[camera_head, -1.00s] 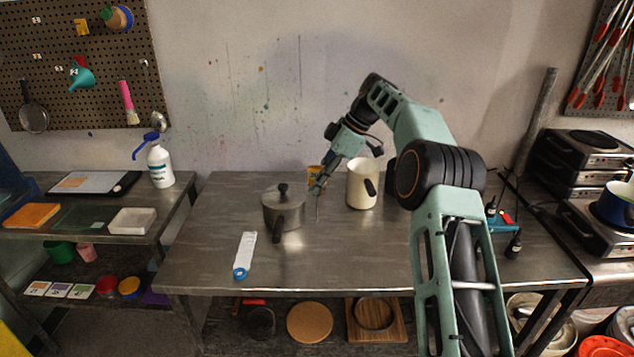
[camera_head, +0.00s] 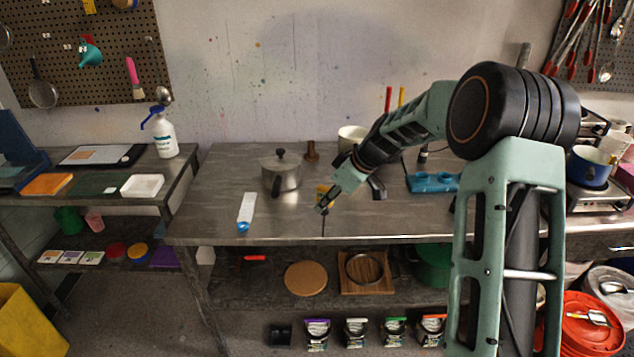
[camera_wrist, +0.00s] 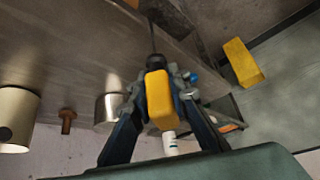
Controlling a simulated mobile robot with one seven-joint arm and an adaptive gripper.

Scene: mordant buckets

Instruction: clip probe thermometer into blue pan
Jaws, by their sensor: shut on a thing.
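My gripper (camera_head: 324,203) is shut on the probe thermometer, above the front part of the steel table. In the wrist view, the yellow thermometer body (camera_wrist: 160,100) sits between the fingers of my gripper (camera_wrist: 162,98), with a dark round part and a thin probe beyond it. In the head view, its thin dark probe (camera_head: 323,224) points down; whether its tip touches the table is unclear. The blue pan (camera_head: 588,170) stands on a hot plate at the far right, well apart from my gripper. Its near side shows a blue wall and pale rim.
A lidded steel pot (camera_head: 281,178), a white-and-blue tool (camera_head: 246,212) and a cream pot (camera_head: 351,138) stand or lie on the table. A blue holder (camera_head: 432,183) lies right of my gripper. An orange bucket (camera_head: 585,320) is at lower right.

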